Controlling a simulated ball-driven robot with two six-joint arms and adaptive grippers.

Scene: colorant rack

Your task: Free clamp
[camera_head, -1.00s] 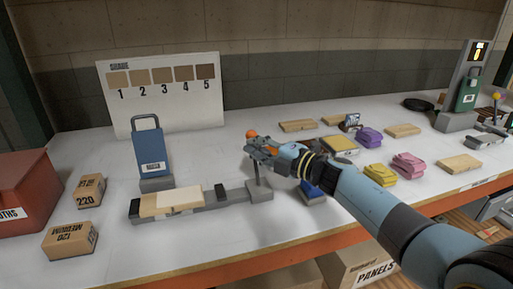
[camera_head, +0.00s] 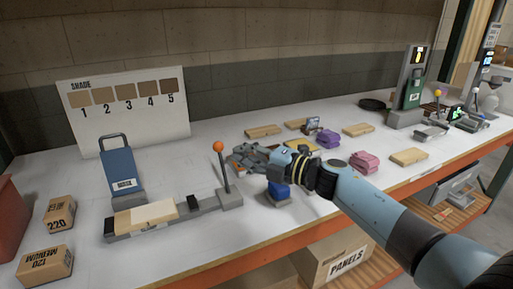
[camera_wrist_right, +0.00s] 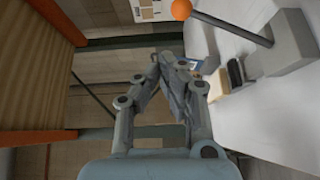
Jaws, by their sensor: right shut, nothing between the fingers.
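The clamp (camera_head: 207,207) is a long grey bar on the bench with a dark block at its left end and a black pad (camera_head: 193,202) near its right. My left gripper is out of view.
A blue tool (camera_head: 121,172) with a handle stands behind the clamp. A shade board (camera_head: 125,115) stands behind that. Wood pieces (camera_head: 263,131), purple cloth (camera_head: 327,139) and pink cloth (camera_head: 364,162) lie to the right.

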